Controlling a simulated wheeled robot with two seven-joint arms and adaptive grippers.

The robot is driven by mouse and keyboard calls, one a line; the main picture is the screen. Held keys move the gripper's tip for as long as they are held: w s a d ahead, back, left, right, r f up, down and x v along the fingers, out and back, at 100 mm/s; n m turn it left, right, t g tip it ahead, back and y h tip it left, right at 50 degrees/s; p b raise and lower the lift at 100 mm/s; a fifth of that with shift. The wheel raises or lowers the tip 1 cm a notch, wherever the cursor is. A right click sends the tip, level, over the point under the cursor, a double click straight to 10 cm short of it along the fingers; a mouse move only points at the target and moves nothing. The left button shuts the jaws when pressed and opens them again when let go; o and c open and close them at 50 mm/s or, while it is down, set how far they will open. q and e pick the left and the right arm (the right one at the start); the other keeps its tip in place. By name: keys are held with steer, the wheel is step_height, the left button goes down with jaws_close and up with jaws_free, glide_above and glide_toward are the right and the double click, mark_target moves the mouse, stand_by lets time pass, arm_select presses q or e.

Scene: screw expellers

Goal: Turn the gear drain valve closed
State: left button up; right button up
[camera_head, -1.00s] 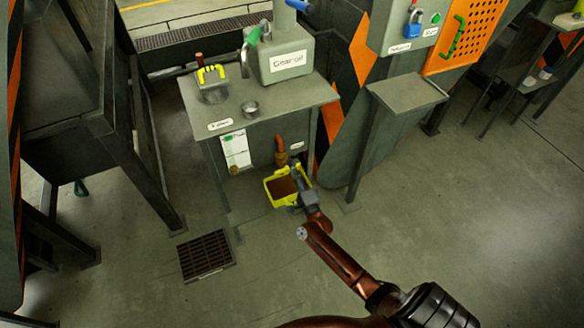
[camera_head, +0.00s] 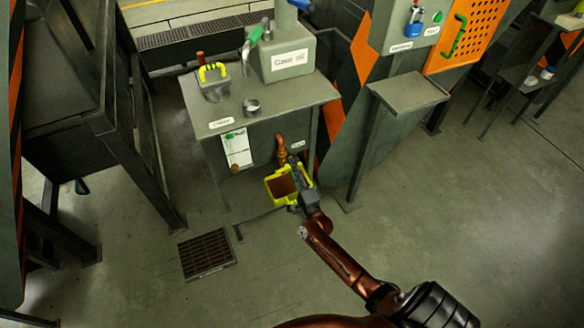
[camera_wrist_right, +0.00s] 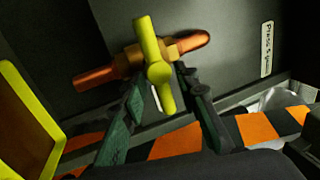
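The drain valve has a yellow bar handle (camera_wrist_right: 158,72) on a copper-coloured pipe (camera_wrist_right: 97,76) in the right wrist view. The handle lies roughly crosswise to the pipe. My right gripper (camera_wrist_right: 160,84) is open, with one dark finger on each side of the handle's lower arm and gaps showing between. In the head view the copper pipe (camera_head: 281,146) comes out under the bench front, and my right gripper (camera_head: 298,170) is just below it, hiding the handle. My left gripper is not in view.
A yellow tray with brown contents (camera_head: 269,187) sits below the pipe, close beside my right gripper; its rim also shows in the wrist view (camera_wrist_right: 28,105). The grey bench (camera_head: 290,98) carries the gear oil box (camera_head: 288,60). A floor grate (camera_head: 206,254) lies in front.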

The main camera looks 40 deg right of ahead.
steer(key=v, duration=1.2)
